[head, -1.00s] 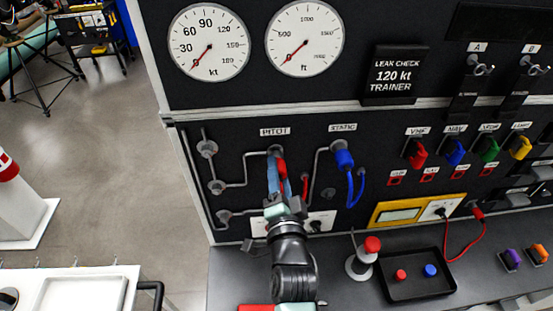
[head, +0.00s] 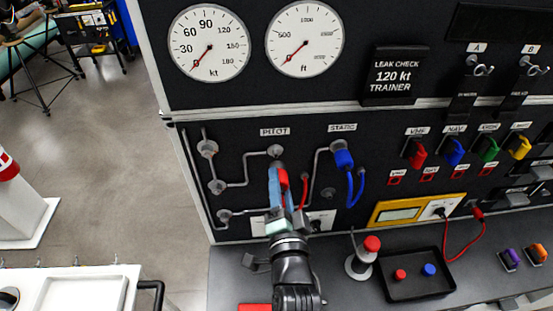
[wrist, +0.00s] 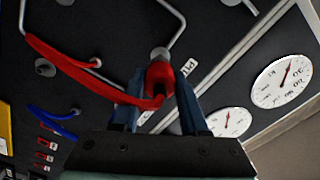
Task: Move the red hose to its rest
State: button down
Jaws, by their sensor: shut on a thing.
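The red hose (wrist: 62,62) has a thick red end fitting (wrist: 160,78) between the two blue fingers of my gripper (wrist: 163,95), which is shut on it. In the head view my gripper (head: 278,182) is just below the PITOT port (head: 276,151), which shows bare. The red fitting shows between the fingers (head: 284,181), and the thin hose hangs to their right (head: 304,188). Its lower end is partly hidden by my gripper. Two metal hooks, A (head: 481,68) and B (head: 535,67), are empty at the upper right. I cannot tell which place is the rest.
A blue hose (head: 350,180) hangs at the STATIC port, right of my gripper. Coloured plugs (head: 455,152) line the panel farther right. A red-knobbed lever (head: 371,244) and a black tray (head: 410,290) with red and blue buttons stand on the bench.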

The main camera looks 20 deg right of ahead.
notch_tip(320, 180, down, 18)
jog(key=s+r+m+b, duration=0.1)
jog(key=s+m+b, duration=0.25)
jog(key=b, duration=1.25)
jog(key=shift+m, duration=0.55)
jog(key=shift+a+f+x, duration=0.1)
jog(key=shift+a+x, duration=0.05)
jog(key=shift+x, duration=0.7)
jog(key=shift+a+f+x, duration=0.1)
jog(key=shift+a+x, duration=0.05)
jog(key=shift+x, duration=0.75)
jog(key=shift+a+x, duration=0.15)
jog(key=shift+x, duration=0.7)
jog(key=shift+x, duration=0.95)
jog(key=shift+w, duration=0.3)
jog(key=shift+w+r, duration=0.1)
jog(key=shift+r, duration=0.05)
